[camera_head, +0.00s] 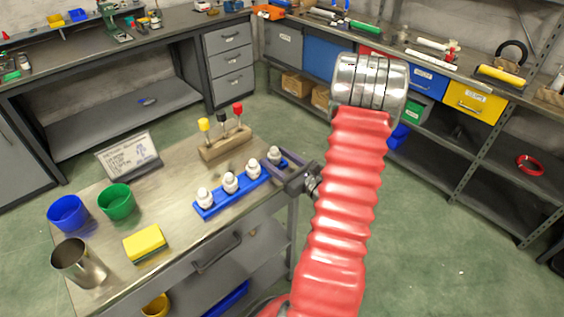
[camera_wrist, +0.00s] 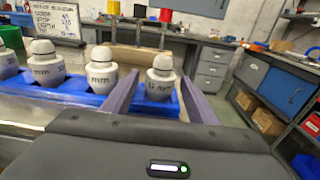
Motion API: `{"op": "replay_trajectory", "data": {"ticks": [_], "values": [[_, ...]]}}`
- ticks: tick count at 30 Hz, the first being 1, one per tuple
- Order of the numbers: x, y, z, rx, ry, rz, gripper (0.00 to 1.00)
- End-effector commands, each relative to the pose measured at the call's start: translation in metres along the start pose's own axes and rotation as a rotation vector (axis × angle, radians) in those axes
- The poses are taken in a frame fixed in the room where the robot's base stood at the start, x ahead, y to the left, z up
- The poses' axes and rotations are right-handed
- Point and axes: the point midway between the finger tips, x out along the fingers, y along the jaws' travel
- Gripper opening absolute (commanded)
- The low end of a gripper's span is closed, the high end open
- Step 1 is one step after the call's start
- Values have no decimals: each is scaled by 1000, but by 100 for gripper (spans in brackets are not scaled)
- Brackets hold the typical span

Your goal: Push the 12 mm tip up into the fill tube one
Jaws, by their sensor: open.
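The 12 mm tip (camera_head: 274,154) is a white rounded piece standing upright at the right end of a blue rack (camera_head: 207,210). In the wrist view the tip (camera_wrist: 160,86) bears a dark label that seems to read 12 mm. My gripper (camera_head: 276,162) is open, with its purple-grey fingers on either side of this tip. In the wrist view the gripper (camera_wrist: 158,98) shows the tip between the fingers, with no clear contact. Several similar white tips (camera_head: 230,182) stand in the rack to the left. I cannot make out the fill tube in either view.
A wooden block (camera_head: 226,149) with yellow, black and red-topped tools stands behind the rack. A sign (camera_head: 128,155), a blue cup (camera_head: 67,212), a green cup (camera_head: 117,201), a metal cup (camera_head: 78,263) and a yellow sponge (camera_head: 145,243) are at left. The bench's right edge is close to my gripper.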

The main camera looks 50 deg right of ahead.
Motion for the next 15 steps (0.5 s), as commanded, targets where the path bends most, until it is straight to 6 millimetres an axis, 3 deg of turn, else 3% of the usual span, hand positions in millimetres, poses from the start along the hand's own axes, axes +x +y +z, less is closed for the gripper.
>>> {"op": "replay_trajectory", "data": {"ticks": [6,15], "values": [[12,0,-2,0,0,1,53],[13,0,-3,0,0,0,53]]}}
